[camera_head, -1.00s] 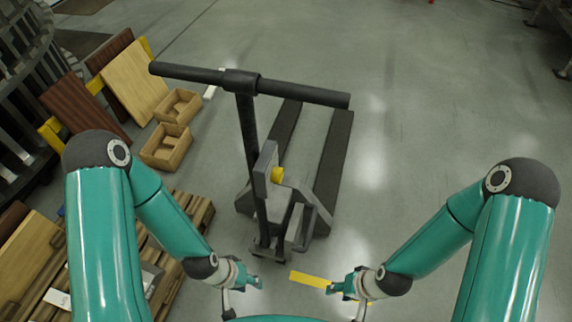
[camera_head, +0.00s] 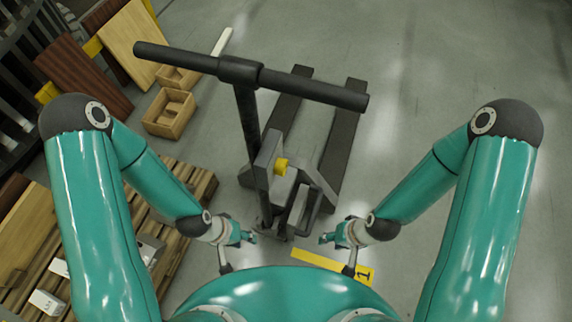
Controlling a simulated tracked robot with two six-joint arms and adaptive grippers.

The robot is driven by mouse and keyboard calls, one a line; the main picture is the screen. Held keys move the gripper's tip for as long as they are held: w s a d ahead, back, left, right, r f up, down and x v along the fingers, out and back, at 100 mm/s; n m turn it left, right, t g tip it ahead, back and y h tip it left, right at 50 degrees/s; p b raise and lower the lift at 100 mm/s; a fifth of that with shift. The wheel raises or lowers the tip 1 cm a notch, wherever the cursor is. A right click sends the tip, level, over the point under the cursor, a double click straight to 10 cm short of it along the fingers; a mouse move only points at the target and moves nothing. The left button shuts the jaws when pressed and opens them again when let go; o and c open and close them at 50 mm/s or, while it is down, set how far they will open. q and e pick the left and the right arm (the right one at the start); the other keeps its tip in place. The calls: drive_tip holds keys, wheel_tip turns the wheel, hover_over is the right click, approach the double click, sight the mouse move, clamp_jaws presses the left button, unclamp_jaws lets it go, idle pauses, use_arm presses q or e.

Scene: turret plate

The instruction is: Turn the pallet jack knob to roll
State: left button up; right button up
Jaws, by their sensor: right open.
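The dark grey pallet jack (camera_head: 257,160) stands ahead of me, with its long T-handle bar (camera_head: 238,72) raised across the upper middle. A yellow knob (camera_head: 281,166) sits on the jack's grey body, just right of the upright shaft. Its setting is too small to read. The forks (camera_head: 340,135) point away from me. My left gripper (camera_head: 252,238) is low, below and left of the knob, apart from it. Its fingers are too small to tell open or shut. My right gripper (camera_head: 324,238) is open and empty, below and right of the knob.
Wooden pallets (camera_head: 185,190) with boards lie at the left. A small wooden box (camera_head: 169,113) and leaning boards stand further back. A yellow floor marking (camera_head: 318,261) lies below my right gripper. The grey floor at the right is clear.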

drive_tip(key=shift+o, duration=2.7)
drive_tip(key=shift+s+d+f+m, duration=0.15)
drive_tip(key=shift+s+d+m, duration=0.05)
drive_tip(key=shift+s+m, duration=0.1)
drive_tip(key=shift+o, duration=0.2)
drive_tip(key=s+m+g+b, duration=0.1)
drive_tip(key=m, duration=0.1)
drive_tip(key=s+d+f+m+g+b, duration=0.1)
drive_tip(key=m, duration=0.1)
drive_tip(key=s+m+b, duration=0.1)
drive_tip(key=m+b, duration=0.1)
drive_tip(key=shift+d+f+g+y, duration=0.15)
drive_tip(key=shift+f+g+y, duration=0.15)
drive_tip(key=shift+f+g, duration=0.1)
drive_tip(key=m+t+y+b, duration=0.8)
drive_tip(key=m+y, duration=0.4)
drive_tip(key=m, duration=0.9)
approach(286, 168)
drive_tip(key=p+x, duration=0.1)
drive_tip(key=x, duration=0.8)
drive_tip(key=shift+a, duration=0.35)
